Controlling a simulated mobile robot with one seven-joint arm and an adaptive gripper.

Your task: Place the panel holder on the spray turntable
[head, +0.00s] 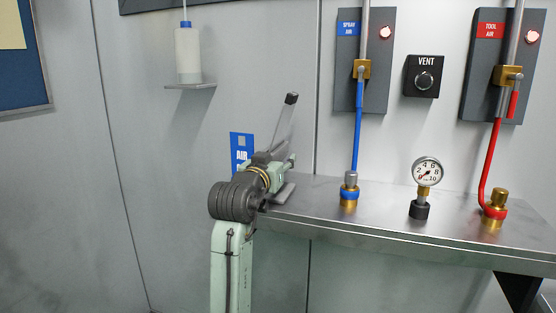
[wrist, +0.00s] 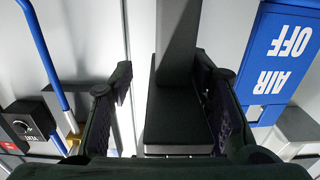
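My gripper (head: 277,160) is over the left end of the metal counter, by a tilted grey bar with a dark tip (head: 286,115). In the wrist view my gripper (wrist: 163,75) has its two dark fingers spread apart. A grey bar (wrist: 178,30) and a dark block (wrist: 180,115) show between them, nearer the right finger, with a gap on the left. I cannot tell whether the right finger touches. The bar stands by a blue AIR OFF sign (wrist: 277,55). I cannot make out a panel holder or a spray turntable in either view.
The metal counter (head: 330,208) carries a blue-hose fitting (head: 349,190), a gauge (head: 427,172) and a red-hose fitting (head: 494,208). A VENT knob (head: 424,80) is on the wall. A bottle (head: 188,55) stands on a small shelf (head: 190,87). Both air panels' lamps glow.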

